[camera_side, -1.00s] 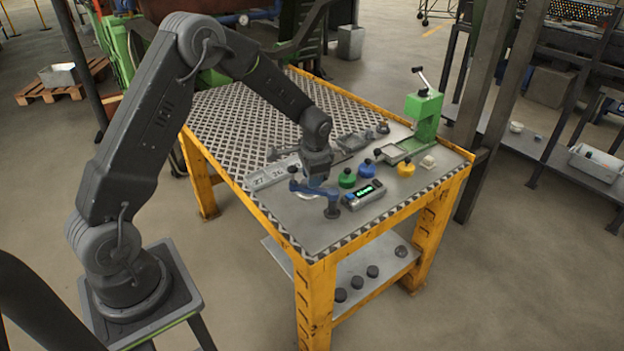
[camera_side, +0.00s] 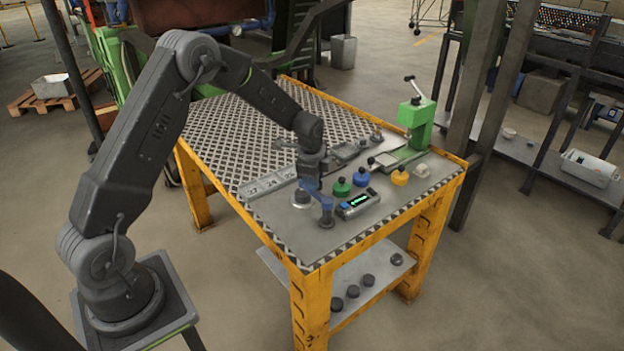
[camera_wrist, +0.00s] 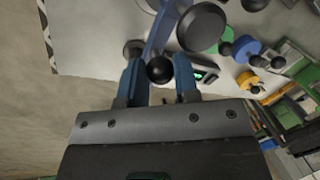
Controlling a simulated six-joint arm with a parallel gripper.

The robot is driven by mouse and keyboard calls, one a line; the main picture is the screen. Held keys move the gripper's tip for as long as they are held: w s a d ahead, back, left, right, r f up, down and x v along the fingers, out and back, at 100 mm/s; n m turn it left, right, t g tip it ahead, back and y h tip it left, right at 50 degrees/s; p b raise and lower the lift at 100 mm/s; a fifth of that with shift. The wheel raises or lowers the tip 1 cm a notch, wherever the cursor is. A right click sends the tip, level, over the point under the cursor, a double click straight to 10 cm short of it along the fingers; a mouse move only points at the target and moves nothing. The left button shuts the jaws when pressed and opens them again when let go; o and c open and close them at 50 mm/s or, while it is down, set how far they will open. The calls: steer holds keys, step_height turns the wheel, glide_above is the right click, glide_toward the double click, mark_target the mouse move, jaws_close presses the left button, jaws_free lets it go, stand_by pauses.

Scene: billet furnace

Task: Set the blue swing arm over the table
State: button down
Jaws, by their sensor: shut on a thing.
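The blue swing arm (camera_side: 313,187) stands on a short post with a dark foot near the front of the workbench (camera_side: 285,233). It reaches from the post toward the back left, beside a pale round disc (camera_side: 302,197). My gripper (camera_side: 312,178) is low over this arm. In the wrist view, the blue fingers of my gripper (camera_wrist: 159,78) are on either side of a black ball knob (camera_wrist: 160,68) beside the swing arm (camera_wrist: 157,36). The fingers hide part of the contact.
Green (camera_side: 341,188), blue (camera_side: 361,177) and yellow (camera_side: 399,176) knobbed pieces stand to the right. A grey box with a lit display (camera_side: 358,203) is close by the post. A green press (camera_side: 415,120) stands at the back right.

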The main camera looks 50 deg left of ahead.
stand_by(0.4)
steer(key=c, duration=0.9)
jaws_free()
steer(key=shift+o, duration=0.2)
step_height(320, 180, up, 14)
steer(key=s+d, duration=0.1)
steer(key=s, duration=0.1)
steer(key=shift+d+f, duration=0.2)
steer(key=shift+s, duration=0.1)
steer(key=s+d+r+n+t, duration=0.1)
steer(key=s+d+r+n, duration=0.4)
steer(key=s, duration=0.4)
steer(key=s+d+r+n+t, duration=0.2)
steer(key=s+d+r, duration=0.4)
steer(key=s, duration=0.3)
steer(key=s+d+f+n+h, duration=0.1)
steer(key=s+d+f+n, duration=0.1)
steer(key=s, duration=0.7)
steer(key=shift+d+n+t, duration=0.4)
steer(key=shift+d+n, duration=0.15)
steer(key=shift+n, duration=0.55)
